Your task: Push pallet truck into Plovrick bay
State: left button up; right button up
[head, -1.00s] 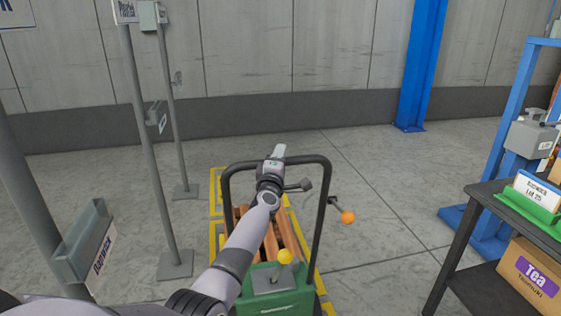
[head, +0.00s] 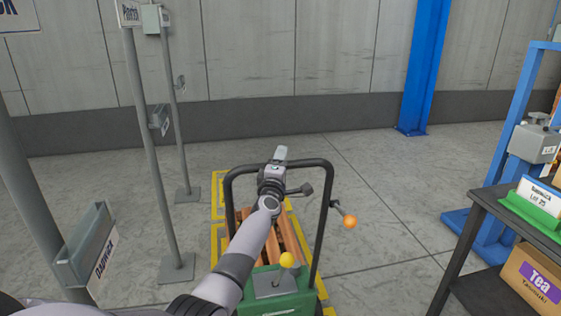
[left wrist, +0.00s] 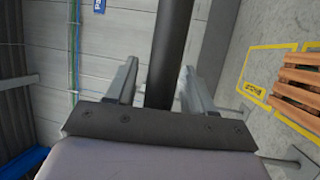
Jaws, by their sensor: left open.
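The pallet truck (head: 275,300) has a green body, a black hoop handle (head: 325,215), a yellow-knobbed lever and an orange knob at its right. My left gripper (head: 278,155) is at the top bar of the handle. In the left wrist view, my left gripper (left wrist: 160,75) is open, with the dark bar (left wrist: 163,45) between its fingers; contact cannot be told. Orange-brown wooden slats (head: 285,235) lie beyond the green body. Yellow floor markings (head: 217,195) surround that area. A small sign (head: 130,13) on a post seems to read Plovrick. My right gripper is not in view.
Grey posts (head: 150,140) stand left of the truck, one with a tray labelled like Darwick (head: 85,250). A dark shelf unit (head: 475,240) with a Tea box (head: 535,280) stands right. Clear floor lies between truck and shelf; a wall closes the back.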

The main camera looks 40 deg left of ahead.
pick_arm(q)
jog(key=shift+s+d, duration=0.25)
jog(key=shift+s, duration=0.1)
jog(key=p+v, duration=0.2)
jog(key=v, duration=0.4)
jog(key=shift+a, duration=0.2)
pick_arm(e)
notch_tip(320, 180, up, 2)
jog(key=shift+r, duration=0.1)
pick_arm(q)
jog(key=shift+f, duration=0.2)
